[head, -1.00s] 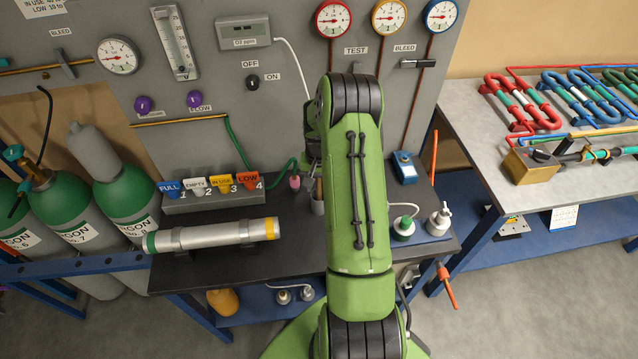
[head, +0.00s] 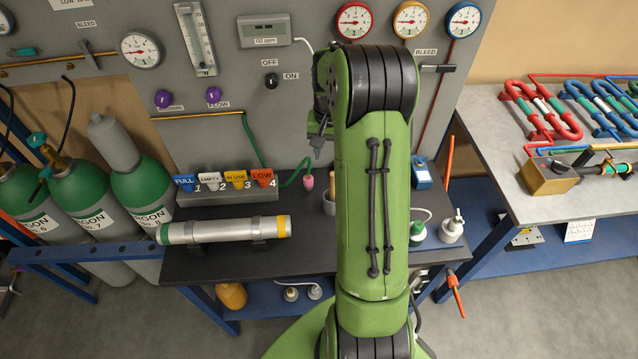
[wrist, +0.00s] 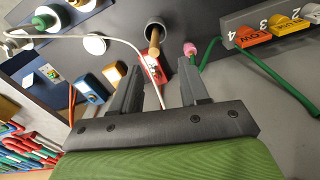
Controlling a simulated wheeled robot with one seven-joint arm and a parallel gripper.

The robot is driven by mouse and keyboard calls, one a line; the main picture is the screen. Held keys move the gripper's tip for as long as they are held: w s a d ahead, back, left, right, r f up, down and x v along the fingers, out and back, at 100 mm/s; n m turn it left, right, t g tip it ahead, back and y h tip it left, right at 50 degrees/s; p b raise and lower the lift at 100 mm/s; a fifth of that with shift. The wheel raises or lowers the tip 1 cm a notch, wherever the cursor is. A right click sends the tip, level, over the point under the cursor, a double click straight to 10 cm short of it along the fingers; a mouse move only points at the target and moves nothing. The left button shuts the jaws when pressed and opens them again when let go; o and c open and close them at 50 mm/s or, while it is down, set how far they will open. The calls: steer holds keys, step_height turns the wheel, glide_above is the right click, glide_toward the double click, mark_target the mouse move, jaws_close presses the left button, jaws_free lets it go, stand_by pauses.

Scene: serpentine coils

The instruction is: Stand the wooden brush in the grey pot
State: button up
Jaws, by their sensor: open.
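The grey pot (head: 328,207) stands on the dark bench, partly hidden behind my arm in the head view. The wooden brush (head: 331,181) rises out of the pot. In the wrist view the brush handle (wrist: 154,46) points up out of the pot's round mouth (wrist: 155,23), leaning slightly; its lower end is hidden inside. My gripper (wrist: 160,80) is open, with nothing between its fingers. In the head view my gripper (head: 318,148) is above the pot and brush, apart from them.
A pink-tipped green hose (head: 308,182) and the numbered tag rack (head: 226,197) are left of the pot. A silver cylinder (head: 225,230) lies in front. A blue box (head: 422,173) and white-capped bottles (head: 452,229) stand right. The gauge panel (head: 290,110) rises behind.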

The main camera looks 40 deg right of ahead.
steer(key=s+a+r+n+t, duration=0.1)
steer(key=s+a+r+n, duration=0.15)
steer(key=a+r, duration=0.65)
steer(key=s+a+r+n+t, duration=0.2)
steer(key=s+a+n, duration=0.1)
steer(key=s+a, duration=0.4)
steer(key=s+a+r+n+t, duration=0.2)
steer(key=s+a+r+n, duration=0.1)
steer(key=s+a, duration=0.5)
steer(key=shift+s+r+n, duration=0.3)
steer(key=shift+s+n, duration=0.05)
steer(key=shift+s, duration=0.9)
steer(key=shift+a+f, duration=0.1)
